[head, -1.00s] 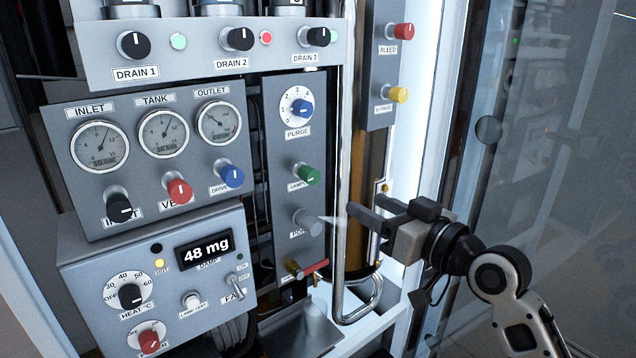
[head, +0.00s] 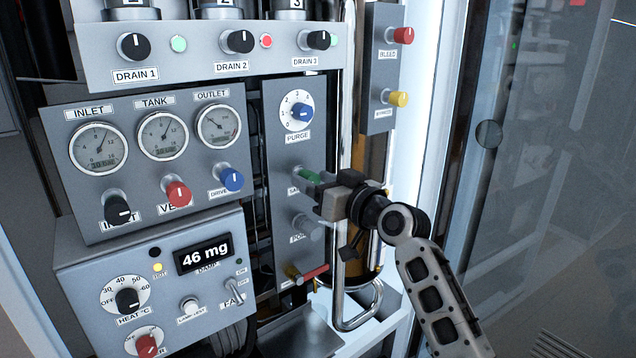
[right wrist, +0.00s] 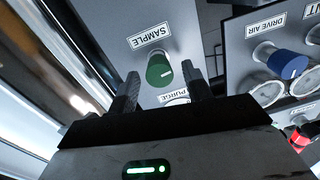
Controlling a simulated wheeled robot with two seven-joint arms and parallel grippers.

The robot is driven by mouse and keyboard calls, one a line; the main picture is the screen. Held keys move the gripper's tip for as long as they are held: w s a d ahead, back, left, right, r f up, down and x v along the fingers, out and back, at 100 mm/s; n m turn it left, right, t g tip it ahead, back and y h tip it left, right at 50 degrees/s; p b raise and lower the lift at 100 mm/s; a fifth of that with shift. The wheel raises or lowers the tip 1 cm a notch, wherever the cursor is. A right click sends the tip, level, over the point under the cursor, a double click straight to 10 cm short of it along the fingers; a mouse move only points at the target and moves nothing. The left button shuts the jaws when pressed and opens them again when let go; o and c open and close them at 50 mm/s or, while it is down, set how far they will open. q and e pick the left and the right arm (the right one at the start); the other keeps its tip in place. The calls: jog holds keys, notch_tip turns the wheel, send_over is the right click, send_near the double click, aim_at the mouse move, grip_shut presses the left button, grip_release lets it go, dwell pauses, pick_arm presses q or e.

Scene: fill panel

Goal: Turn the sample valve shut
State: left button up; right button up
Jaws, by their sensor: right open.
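The sample valve is a green knob (head: 308,176) on the narrow grey panel, below the purge dial; its label is mostly hidden by my gripper in the head view. In the right wrist view the green knob (right wrist: 159,70) shows upside down beside its SAMPLE label (right wrist: 149,35). My right gripper (head: 316,198) is open and directly in front of the knob. In the right wrist view the knob lies between the two fingers (right wrist: 160,90), with gaps on both sides and nothing held. My left gripper is not in view.
The purge dial (head: 301,112) is just above and a grey knob (head: 307,226) just below. A red lever (head: 314,272) sits lower. A bent metal pipe (head: 360,318) runs beside the panel. The blue drive air knob (head: 231,179) is to the left.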

jog(key=c, duration=1)
jog(key=shift+o, duration=0.2)
